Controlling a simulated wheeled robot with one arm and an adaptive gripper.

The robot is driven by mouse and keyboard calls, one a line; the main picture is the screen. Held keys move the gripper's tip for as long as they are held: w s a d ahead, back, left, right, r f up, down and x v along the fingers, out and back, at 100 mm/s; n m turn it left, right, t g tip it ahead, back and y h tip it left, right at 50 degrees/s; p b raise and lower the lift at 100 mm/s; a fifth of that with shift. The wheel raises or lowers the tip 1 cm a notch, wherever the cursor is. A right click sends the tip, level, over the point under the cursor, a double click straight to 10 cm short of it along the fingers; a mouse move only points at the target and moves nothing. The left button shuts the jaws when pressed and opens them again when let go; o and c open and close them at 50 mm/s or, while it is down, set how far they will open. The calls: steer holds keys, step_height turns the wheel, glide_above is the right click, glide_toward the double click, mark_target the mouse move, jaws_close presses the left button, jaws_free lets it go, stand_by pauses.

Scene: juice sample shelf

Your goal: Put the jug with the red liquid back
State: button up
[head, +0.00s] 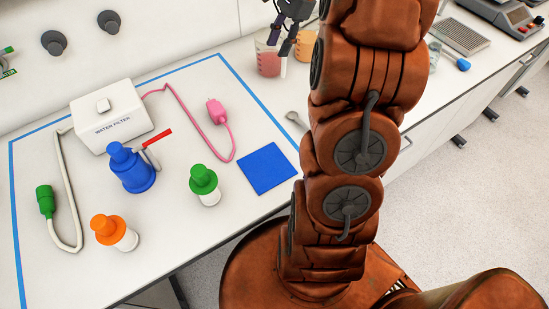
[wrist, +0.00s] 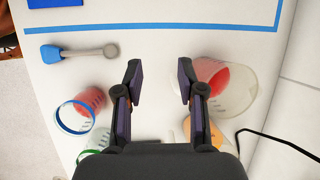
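A large clear vessel with red liquid (head: 267,62) stands on the bench near the wall; it also shows in the wrist view (wrist: 240,92), just right of my right finger. A smaller vessel with red liquid and a blue rim (wrist: 88,104) stands left of my fingers in the wrist view. I cannot tell by name which one is the jug. My gripper (wrist: 161,76) is open with bare bench between its fingers; the head view shows it (head: 284,36) above the large vessel. The right finger overlaps that vessel's edge; contact cannot be told.
An orange-filled vessel (wrist: 205,132) and a green-rimmed vessel (wrist: 92,154) stand close by. A blue-ended spoon-like tool (wrist: 80,51) lies on the bench. Blue tape (wrist: 170,26) marks an area holding a water filter (head: 112,115), coloured bottles and a blue mat (head: 267,168). A black cable (wrist: 280,142) runs behind.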

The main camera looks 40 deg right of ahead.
steer(key=s+a+f+n+g+h, duration=0.25)
steer(key=s+a+n, duration=1.05)
steer(key=s+a, duration=0.65)
steer(key=s+a+f+n+h, duration=0.1)
steer(key=s+a+f+n, duration=0.2)
steer(key=s+n, duration=0.2)
steer(key=s, duration=0.2)
steer(key=shift+s+a+h, duration=0.15)
steer(key=shift+s+h, duration=0.2)
steer(key=shift+s, duration=0.05)
